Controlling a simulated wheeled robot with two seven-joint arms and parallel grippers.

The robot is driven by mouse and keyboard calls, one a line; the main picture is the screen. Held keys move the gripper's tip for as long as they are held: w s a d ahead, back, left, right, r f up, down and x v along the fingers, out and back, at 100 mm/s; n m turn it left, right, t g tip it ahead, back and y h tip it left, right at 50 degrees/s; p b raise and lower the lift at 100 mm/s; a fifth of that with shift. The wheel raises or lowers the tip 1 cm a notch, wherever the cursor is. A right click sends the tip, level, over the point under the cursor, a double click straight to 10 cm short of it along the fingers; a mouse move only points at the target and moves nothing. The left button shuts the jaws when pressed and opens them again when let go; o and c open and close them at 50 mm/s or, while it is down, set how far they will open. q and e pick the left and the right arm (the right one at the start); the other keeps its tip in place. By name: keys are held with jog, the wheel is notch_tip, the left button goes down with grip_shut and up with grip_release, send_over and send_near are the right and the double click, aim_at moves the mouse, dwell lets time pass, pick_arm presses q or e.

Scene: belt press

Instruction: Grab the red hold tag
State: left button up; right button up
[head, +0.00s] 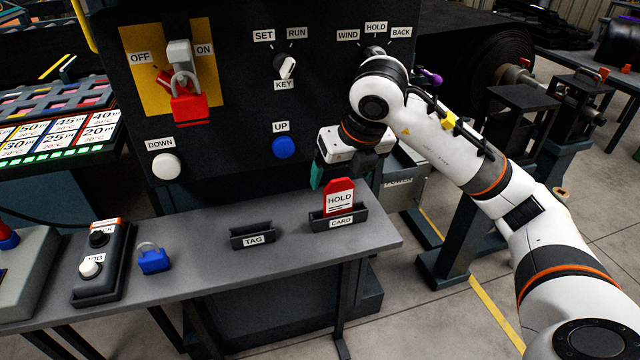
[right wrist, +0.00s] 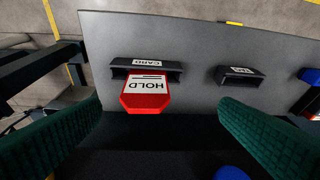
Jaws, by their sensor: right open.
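The red hold tag (head: 339,196) stands upright in the black holder labelled CARD (head: 352,218) at the right end of the grey shelf. It is red with a white HOLD label. In the right wrist view the tag (right wrist: 146,96) lies between and beyond the two green fingers of my right gripper (right wrist: 155,140). In the head view my right gripper (head: 328,172) is just above and behind the tag, partly hidden by its own wrist. My left gripper is not in view.
An empty holder labelled TAG (head: 252,235) sits left of the CARD holder on the shelf (head: 200,240). A blue padlock (head: 153,259) and a button box (head: 102,262) stand further left. The dark panel behind carries a blue UP button (head: 286,147) and a red padlock (head: 188,108).

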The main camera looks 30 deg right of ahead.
aim_at(340, 195)
jog(key=shift+h, duration=0.3)
jog(key=f, duration=0.1)
jog(key=w+d+f, duration=0.1)
jog(key=f, duration=0.3)
jog(key=shift+w+d, duration=0.35)
jog(key=x, duration=0.4)
jog(key=shift+w+d+f+p, duration=0.1)
jog(key=shift+w+f+p, duration=0.15)
jog(key=shift+f+p, duration=0.05)
jog(key=shift+w+f, duration=0.2)
jog(key=shift+f, duration=0.2)
jog(key=shift+c, duration=0.3)
jog(key=c, duration=1)
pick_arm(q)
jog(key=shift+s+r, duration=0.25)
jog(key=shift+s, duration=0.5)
pick_arm(e)
notch_tip(340, 195, up, 10)
jog(key=shift+r, duration=0.1)
